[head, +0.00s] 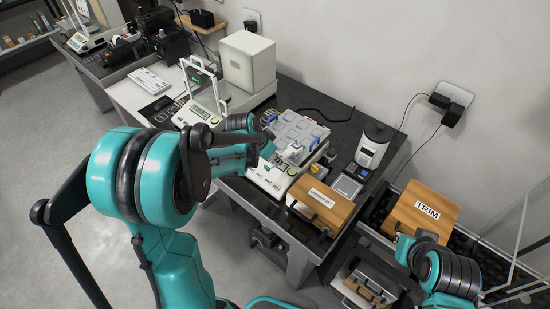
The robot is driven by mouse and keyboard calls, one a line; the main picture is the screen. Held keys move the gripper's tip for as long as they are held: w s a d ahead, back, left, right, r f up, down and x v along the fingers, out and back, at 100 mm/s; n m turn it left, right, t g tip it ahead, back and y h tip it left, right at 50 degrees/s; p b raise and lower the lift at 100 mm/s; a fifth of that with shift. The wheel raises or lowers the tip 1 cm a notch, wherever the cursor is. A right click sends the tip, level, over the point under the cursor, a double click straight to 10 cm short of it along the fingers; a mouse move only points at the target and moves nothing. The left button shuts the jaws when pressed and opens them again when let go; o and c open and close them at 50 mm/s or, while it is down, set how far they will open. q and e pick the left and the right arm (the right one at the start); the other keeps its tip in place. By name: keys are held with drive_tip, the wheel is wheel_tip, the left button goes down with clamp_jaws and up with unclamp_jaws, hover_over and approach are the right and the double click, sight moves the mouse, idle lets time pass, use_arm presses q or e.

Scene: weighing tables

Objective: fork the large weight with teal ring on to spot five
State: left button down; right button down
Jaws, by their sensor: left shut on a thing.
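My left gripper (284,156) is over the middle of the dark table, at the near edge of a pale tray (297,121) with several square spots. It is shut on a small pale thing, too small to identify. A large weight with a teal ring cannot be made out. The spot numbers cannot be read, so I cannot tell which one is spot five. My right arm is at the lower right, and its fingers cannot be made out.
A white balance (267,182) is just below the left gripper. A wooden case (322,202) stands at the table's front, and a grey-white canister (374,145) at the right. A wooden box marked TRIM (422,212) is farther right. A balance with a tall frame (196,112) stands left.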

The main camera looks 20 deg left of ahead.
use_arm(q)
drive_tip(key=shift+s+a, duration=0.4)
drive_tip(key=shift+s, duration=0.35)
drive_tip(key=shift+s+a, duration=0.35)
drive_tip(key=shift+s, duration=0.4)
drive_tip(key=shift+s+a, duration=0.4)
drive_tip(key=shift+s, duration=0.35)
idle(4.2)
drive_tip(key=s+a+r+p, duration=0.1)
drive_tip(key=s+a, duration=0.3)
drive_tip(key=s, duration=0.4)
drive_tip(key=shift+s+a, duration=0.35)
drive_tip(key=shift+s, duration=0.05)
drive_tip(key=shift+r, duration=0.1)
